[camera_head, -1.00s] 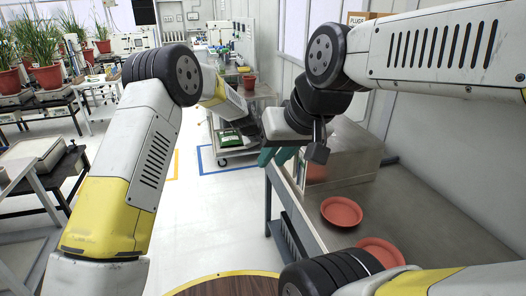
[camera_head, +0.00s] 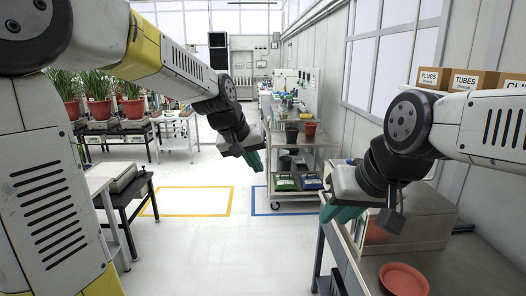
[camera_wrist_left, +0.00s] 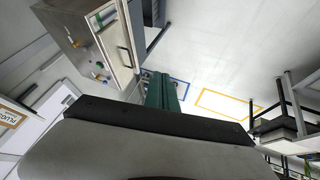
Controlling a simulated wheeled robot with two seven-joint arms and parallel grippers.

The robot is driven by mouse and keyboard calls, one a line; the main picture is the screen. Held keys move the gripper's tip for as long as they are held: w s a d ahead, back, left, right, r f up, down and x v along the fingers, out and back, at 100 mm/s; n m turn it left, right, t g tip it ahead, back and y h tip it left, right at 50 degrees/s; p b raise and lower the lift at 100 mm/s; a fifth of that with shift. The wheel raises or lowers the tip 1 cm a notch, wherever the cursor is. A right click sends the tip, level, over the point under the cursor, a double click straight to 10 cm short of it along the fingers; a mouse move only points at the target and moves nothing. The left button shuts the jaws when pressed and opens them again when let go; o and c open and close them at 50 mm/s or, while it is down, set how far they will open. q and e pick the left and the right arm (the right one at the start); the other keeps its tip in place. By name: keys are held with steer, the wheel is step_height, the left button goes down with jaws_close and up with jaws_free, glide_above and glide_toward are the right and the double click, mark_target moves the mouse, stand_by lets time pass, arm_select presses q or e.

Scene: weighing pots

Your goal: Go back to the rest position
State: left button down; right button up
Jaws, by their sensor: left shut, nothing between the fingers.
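My left gripper (camera_head: 254,158) has green fingers and hangs in the air over the open aisle in the head view. Its shut green fingers also show in the left wrist view (camera_wrist_left: 162,92), with nothing between them. My right gripper (camera_head: 341,212) hangs at the right, by the near left corner of the steel bench. Its green fingers are partly hidden behind its dark wrist, and I cannot tell whether they are apart.
A steel bench (camera_head: 455,262) with a red saucer (camera_head: 404,279) and a metal box (camera_head: 425,222) is at the right. A cart (camera_head: 318,150) with pots stands behind. Plant tables (camera_head: 120,130) are at the left. The white floor (camera_head: 220,250) between is clear.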

arm_select(q)
steer(key=s+a+y, duration=0.1)
steer(key=s+a, duration=0.5)
steer(key=s, duration=0.5)
steer(key=s+a, duration=0.6)
steer(key=s, duration=0.4)
steer(key=shift+s+a+f+y, duration=0.25)
steer(key=shift+s+f+y, duration=0.05)
steer(key=shift+s+y, duration=0.1)
